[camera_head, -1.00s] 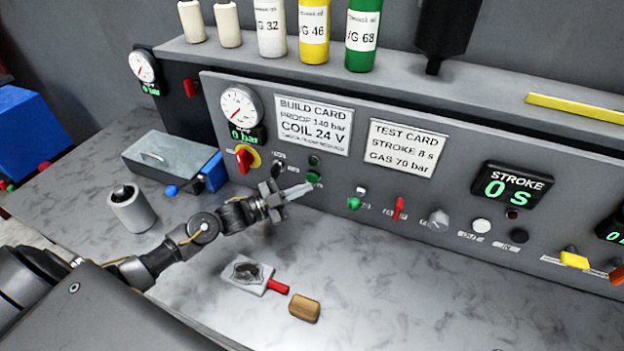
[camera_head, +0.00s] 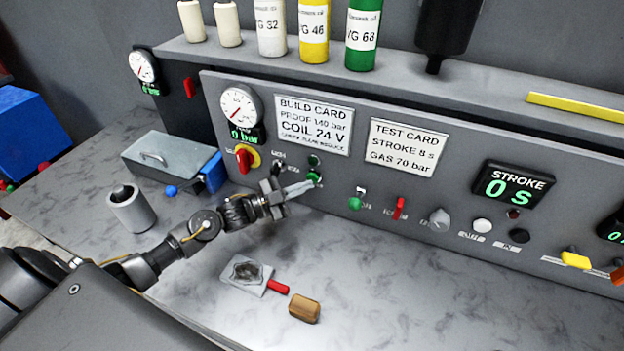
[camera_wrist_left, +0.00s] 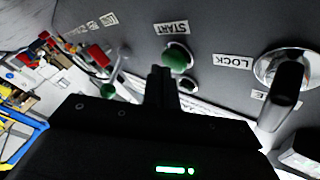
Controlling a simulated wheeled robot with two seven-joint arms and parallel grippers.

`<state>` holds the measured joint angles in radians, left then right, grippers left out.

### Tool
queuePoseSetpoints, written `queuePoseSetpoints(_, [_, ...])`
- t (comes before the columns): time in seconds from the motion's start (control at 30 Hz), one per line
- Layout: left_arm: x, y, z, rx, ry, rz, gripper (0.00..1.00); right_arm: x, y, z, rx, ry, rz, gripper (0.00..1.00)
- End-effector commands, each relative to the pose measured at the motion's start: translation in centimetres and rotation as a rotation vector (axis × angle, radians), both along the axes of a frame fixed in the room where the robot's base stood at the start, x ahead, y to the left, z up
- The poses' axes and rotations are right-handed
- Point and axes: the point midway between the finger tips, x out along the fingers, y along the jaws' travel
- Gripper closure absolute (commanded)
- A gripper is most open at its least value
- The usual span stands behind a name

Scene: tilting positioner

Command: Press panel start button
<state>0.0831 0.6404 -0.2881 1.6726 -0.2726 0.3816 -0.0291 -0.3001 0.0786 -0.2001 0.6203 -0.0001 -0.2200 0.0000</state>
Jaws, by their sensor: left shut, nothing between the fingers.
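The grey panel (camera_head: 270,160) carries a green start button (camera_head: 314,177) below a dark green round fitting (camera_head: 314,160). In the left wrist view the START label (camera_wrist_left: 169,28) sits beside the green button (camera_wrist_left: 177,58). My left gripper (camera_head: 310,185) is shut and empty, its fingertips right at the button's lower edge in the head view. In the left wrist view the shut fingers (camera_wrist_left: 160,80) point at the panel, just left of and below the button. I cannot tell whether they touch it. My right gripper is not in view.
A LOCK knob (camera_wrist_left: 288,78) is beside the button in the left wrist view. A red-and-yellow switch (camera_head: 245,158), a green-tipped lever (camera_head: 355,202) and a red lever (camera_head: 399,208) are on the panel. A metal plate (camera_head: 246,273) and a wooden piece (camera_head: 304,308) lie on the bench.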

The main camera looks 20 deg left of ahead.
Motion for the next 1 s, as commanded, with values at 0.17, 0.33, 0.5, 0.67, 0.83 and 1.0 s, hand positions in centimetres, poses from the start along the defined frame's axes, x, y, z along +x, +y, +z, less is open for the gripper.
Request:
queuePoseSetpoints(0.17, [0.2,0.0,0.0,0.0,0.0,0.0,1.0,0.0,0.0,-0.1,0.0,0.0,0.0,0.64])
queuePoseSetpoints(0.33, [0.4,0.0,0.0,0.0,0.0,0.0,1.0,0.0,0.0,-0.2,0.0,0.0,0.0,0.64])
queuePoseSetpoints(0.5, [0.6,0.0,0.0,0.0,-0.001,-0.001,1.0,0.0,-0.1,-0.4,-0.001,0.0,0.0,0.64])
queuePoseSetpoints(0.67, [0.8,0.0,0.0,0.0,-0.001,-0.001,1.0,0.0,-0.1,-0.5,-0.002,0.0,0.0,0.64])
queuePoseSetpoints(0.83, [1.0,0.0,0.0,0.0,0.0,0.0,1.0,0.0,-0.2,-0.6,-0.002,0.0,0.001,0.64])
queuePoseSetpoints(1.0, [1.3,0.1,0.0,0.0,-0.001,0.001,1.0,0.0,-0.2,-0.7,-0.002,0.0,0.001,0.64])
